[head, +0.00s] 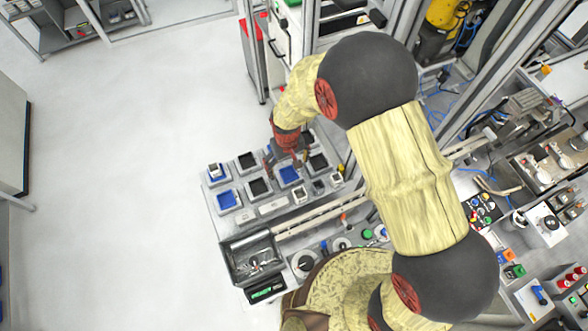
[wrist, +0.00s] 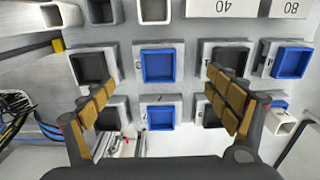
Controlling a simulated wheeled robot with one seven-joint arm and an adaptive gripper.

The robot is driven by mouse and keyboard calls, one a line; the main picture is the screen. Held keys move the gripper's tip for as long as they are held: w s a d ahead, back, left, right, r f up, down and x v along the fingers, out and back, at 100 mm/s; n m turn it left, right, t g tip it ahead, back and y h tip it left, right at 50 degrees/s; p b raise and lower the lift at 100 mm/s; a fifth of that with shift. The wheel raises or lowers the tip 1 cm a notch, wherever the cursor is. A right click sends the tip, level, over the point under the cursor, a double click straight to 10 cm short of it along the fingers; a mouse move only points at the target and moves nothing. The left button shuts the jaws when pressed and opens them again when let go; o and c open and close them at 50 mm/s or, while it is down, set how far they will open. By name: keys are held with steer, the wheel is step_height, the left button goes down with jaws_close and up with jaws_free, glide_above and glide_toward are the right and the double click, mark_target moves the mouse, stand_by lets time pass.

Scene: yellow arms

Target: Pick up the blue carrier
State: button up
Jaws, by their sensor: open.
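Several square blue carriers sit in pale grey holders on a workbench; which one the task names, I cannot tell. In the wrist view, one blue carrier (wrist: 158,65) lies ahead between my fingers, and another blue insert (wrist: 160,117) is nearer to me. A third blue carrier (wrist: 290,62) is at the right. In the head view, a blue carrier (head: 290,175) lies just below my gripper (head: 287,162), and another (head: 228,199) is at the left. My gripper, also in the wrist view (wrist: 160,82), is open and empty above the holders, fingers apart.
Dark carriers (wrist: 90,67) (wrist: 230,57) sit in neighbouring holders on both sides. Small square tubes (head: 300,195) stand along the bench's edge. A grey bin (head: 236,277) with metal parts is at the front. Open floor (head: 120,180) lies left.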

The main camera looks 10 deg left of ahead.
mark_target(289, 175)
steer(key=f, duration=0.2)
steer(key=f+p, duration=0.1)
steer(key=f, duration=0.2)
steer(key=f+p, duration=0.1)
steer(key=f, duration=0.1)
steer(key=shift+w+f, duration=0.25)
steer(key=shift+w, duration=0.05)
steer(key=shift+s, duration=0.15)
steer(key=shift+c, duration=0.2)
steer(key=c, duration=1.5)
steer(key=shift+o, duration=0.2)
steer(key=shift+r, duration=0.1)
